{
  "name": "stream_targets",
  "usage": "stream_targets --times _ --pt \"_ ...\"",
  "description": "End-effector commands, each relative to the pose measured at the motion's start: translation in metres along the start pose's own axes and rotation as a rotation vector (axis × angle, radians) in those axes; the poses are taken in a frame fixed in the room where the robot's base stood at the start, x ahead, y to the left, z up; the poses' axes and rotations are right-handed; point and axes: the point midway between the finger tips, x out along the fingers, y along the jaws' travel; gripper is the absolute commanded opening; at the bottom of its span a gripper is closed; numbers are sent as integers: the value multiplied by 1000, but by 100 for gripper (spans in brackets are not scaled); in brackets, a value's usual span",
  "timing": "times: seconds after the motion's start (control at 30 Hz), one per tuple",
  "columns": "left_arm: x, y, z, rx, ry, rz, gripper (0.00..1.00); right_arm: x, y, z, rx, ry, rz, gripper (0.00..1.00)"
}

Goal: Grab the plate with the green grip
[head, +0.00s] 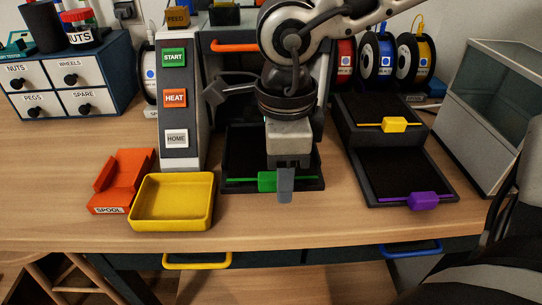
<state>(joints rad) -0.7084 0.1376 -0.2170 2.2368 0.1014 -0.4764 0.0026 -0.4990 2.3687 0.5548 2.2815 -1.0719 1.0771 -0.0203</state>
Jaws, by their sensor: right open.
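The plate with the green grip is a flat black plate (243,150) lying at the foot of the printer, in the middle of the head view. Its green grip (266,181) is a block on a green strip along the front edge. My right gripper (285,184) is open and points down over the front edge of this plate. One grey finger shows in front of the strip, overlapping the right end of the green grip. The other finger is hidden, and I cannot tell whether the fingers touch the grip. The gripper and wrist cover part of the plate. My left gripper is out of view.
To the right lie a plate with a yellow grip (395,124) and one with a purple grip (424,200). A yellow tray (140,220) and an orange spool holder (107,200) stand left. The button panel (180,155) rises behind them. A glass-sided box (490,110) stands far right.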

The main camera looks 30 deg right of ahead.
Motion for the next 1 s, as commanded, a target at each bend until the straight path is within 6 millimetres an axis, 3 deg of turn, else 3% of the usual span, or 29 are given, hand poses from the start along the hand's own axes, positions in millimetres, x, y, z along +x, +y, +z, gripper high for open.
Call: stream_targets --times 0.07,0.1,0.23,0.27,0.67,0.9,1.0 --pt "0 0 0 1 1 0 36 0 0 0 0 0 0 45" --pt "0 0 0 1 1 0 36 0 0 0 0 0 0 40" --pt "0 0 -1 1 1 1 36 0 0 0 0 0 0 4" --pt "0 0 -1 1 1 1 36 0 0 0 0 0 0 0" --pt "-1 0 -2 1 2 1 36 -6 -1 0 1 -1 -2 0" --pt "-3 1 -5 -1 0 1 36 -37 0 1 0 -4 -5 0" --pt "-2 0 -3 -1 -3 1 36 -55 18 4 -4 -2 -7 0"
